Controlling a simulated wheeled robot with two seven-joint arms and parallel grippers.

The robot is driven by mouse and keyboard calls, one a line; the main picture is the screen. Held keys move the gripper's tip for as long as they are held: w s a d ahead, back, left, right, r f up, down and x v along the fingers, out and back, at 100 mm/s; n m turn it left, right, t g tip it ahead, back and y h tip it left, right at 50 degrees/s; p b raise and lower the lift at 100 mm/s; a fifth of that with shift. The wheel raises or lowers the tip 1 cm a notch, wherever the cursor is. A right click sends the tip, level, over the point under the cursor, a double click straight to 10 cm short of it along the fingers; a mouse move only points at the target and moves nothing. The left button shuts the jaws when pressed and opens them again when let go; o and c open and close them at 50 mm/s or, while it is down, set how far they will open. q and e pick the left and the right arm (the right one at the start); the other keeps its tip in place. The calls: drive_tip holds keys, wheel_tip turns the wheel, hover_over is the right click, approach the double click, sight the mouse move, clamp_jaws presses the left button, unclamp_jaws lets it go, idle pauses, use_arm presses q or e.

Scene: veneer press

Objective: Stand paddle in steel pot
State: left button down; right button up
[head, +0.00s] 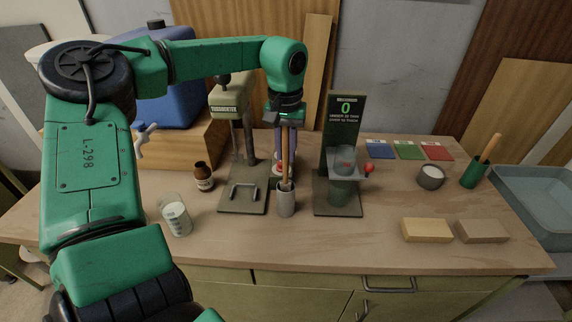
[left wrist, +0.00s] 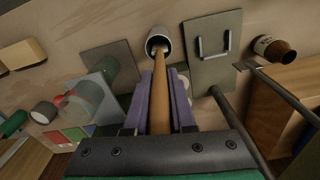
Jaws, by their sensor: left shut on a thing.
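My right gripper is in neither view.
A press with a metal handle (head: 245,194) stands left of the pot, a display stand (head: 344,120) right of it. A brown bottle (head: 204,178) and a glass (head: 177,219) are farther left. A green cup (head: 474,176), a small mug (head: 431,178) and two blocks (head: 427,230) are at right.

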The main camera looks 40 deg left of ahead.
sight(286, 181)
use_arm(q)
drive_tip(key=shift+s+d+f, duration=0.1)
drive_tip(key=shift+d+f, duration=0.05)
drive_tip(key=shift+f, duration=0.2)
wheel_tip(286, 181, down, 4)
drive_tip(key=shift+r+p, duration=0.1)
drive_tip(key=shift+p, duration=0.4)
drive_tip(key=shift+f, duration=0.25)
drive_tip(key=c, duration=0.8)
unclamp_jaws()
drive_tip(key=shift+r, duration=0.1)
drive_tip(key=shift+o, duration=0.2)
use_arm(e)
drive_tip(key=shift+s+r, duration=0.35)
